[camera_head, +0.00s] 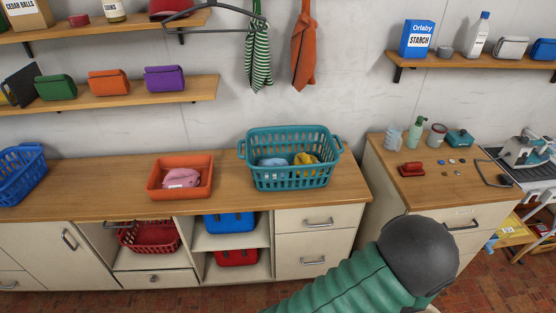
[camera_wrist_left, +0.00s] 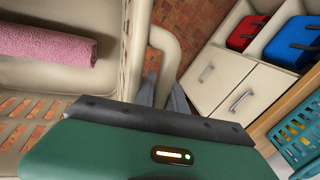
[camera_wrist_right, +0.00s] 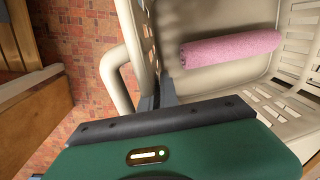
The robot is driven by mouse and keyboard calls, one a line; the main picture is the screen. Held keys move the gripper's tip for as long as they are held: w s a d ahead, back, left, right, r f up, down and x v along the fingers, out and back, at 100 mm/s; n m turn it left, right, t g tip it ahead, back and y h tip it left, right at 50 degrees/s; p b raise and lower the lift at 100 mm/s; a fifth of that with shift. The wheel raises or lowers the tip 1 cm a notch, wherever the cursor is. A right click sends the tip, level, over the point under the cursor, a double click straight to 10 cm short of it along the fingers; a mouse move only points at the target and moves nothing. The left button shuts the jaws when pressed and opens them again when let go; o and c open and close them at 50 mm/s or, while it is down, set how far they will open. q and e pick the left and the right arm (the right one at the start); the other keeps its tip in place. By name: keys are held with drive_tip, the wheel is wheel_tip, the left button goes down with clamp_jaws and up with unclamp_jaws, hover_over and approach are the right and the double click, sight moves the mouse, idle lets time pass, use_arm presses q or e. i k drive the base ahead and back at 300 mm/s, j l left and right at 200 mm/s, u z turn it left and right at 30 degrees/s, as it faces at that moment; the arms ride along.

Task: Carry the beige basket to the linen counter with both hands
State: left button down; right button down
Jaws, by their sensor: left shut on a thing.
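The beige basket (camera_wrist_left: 133,52) shows in both wrist views, with a rolled pink towel (camera_wrist_right: 230,48) lying in it. It does not show in the head view. In the left wrist view my left gripper (camera_wrist_left: 165,98) is shut on the basket's looped handle (camera_wrist_left: 170,50). In the right wrist view the fingers of my right gripper (camera_wrist_right: 158,98) are at the basket wall beside the other handle (camera_wrist_right: 112,75). Their grip is partly hidden by the gripper body. Long wooden counter (camera_head: 100,185) runs along the wall; which surface is the linen counter is unclear.
A teal basket (camera_head: 290,180), an orange tray (camera_head: 152,189) and a blue basket (camera_head: 20,176) stand on the long counter. A second wooden counter (camera_head: 420,185) at right holds bottles and small items. Bare counter lies left of the orange tray. Cabinets (camera_head: 315,257) stand below.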

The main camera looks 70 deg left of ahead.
sight(113, 189)
drive_tip(key=u, duration=1.45)
drive_tip(key=j+u, duration=0.45)
drive_tip(key=j, duration=0.15)
drive_tip(key=j+u, duration=0.45)
drive_tip(key=j, duration=0.15)
drive_tip(key=i+j, duration=0.1)
drive_tip(key=j, duration=0.55)
drive_tip(key=i+j, duration=0.1)
drive_tip(key=j, duration=0.55)
drive_tip(key=i+j, duration=0.1)
drive_tip(key=j, duration=0.5)
